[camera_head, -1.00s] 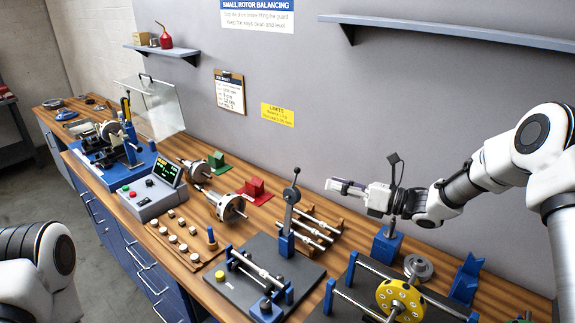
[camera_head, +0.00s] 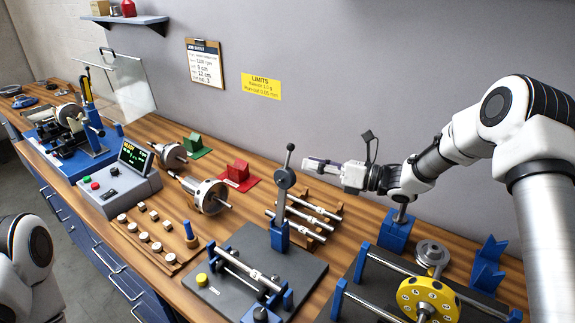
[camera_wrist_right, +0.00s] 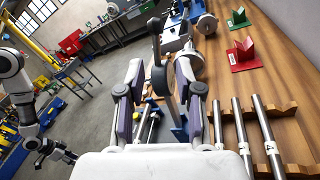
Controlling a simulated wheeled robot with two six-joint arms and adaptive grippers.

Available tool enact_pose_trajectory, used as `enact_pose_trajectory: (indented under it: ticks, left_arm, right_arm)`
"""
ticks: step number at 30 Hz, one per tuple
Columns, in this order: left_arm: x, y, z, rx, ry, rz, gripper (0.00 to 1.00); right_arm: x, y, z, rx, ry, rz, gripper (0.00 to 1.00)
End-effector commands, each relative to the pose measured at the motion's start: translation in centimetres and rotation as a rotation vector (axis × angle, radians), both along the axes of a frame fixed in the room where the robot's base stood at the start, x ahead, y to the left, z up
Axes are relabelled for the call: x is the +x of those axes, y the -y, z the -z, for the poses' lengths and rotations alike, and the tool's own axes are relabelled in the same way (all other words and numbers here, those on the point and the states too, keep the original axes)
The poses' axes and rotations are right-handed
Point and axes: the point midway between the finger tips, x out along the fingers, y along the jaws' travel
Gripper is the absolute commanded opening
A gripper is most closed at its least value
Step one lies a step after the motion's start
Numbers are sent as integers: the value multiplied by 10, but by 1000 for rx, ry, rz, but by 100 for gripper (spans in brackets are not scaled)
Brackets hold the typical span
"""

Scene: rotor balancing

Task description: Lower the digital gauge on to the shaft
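The digital gauge (camera_head: 284,178) stands on a blue post on the dark plate, with a round grey head and a lever with a dark knob pointing up. The shaft (camera_head: 248,266) lies level on blue supports on the same plate, in front of the post. My right gripper (camera_head: 307,163) is open and empty, just right of the lever. In the right wrist view the lever and gauge head (camera_wrist_right: 158,80) show between its spread fingers (camera_wrist_right: 158,95); contact cannot be told. My left gripper (camera_wrist_right: 55,152) shows small at the left of that view, its opening unclear.
Spare shafts (camera_head: 305,215) lie on a wooden rack behind the plate. A yellow disc rotor (camera_head: 428,297) and blue blocks (camera_head: 395,230) stand to the right. A control box (camera_head: 118,185), small weights and two chucked rotors (camera_head: 205,195) are to the left.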

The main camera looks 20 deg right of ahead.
Motion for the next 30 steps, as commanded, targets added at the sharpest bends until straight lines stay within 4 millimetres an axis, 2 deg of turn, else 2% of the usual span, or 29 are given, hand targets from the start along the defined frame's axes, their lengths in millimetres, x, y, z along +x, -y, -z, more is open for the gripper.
enact_pose_trajectory:
  ticks: [6, 11, 20, 23, 24, 30]
  left_arm:
    - [0, 0, -24, 0, 1, 0, 40]
    - [0, 0, -33, 0, 1, 0, 40]
    - [0, 0, -33, 0, 1, 0, 40]
    - [0, 0, -33, 0, 1, 0, 40]
    - [0, 0, -33, 0, 1, 0, 40]
    - [0, 0, -32, 0, 1, 0, 40]
  right_arm:
    - [25, -32, -6, -5, -1, -5, 35]
    - [41, -51, -4, -2, 0, -3, 35]
    - [46, -56, -1, 0, 0, 0, 35]
    - [46, -55, -2, 0, 0, 0, 3]
    - [46, -55, -2, 0, 0, 0, 0]
    - [46, -55, -2, 0, 0, -1, 0]
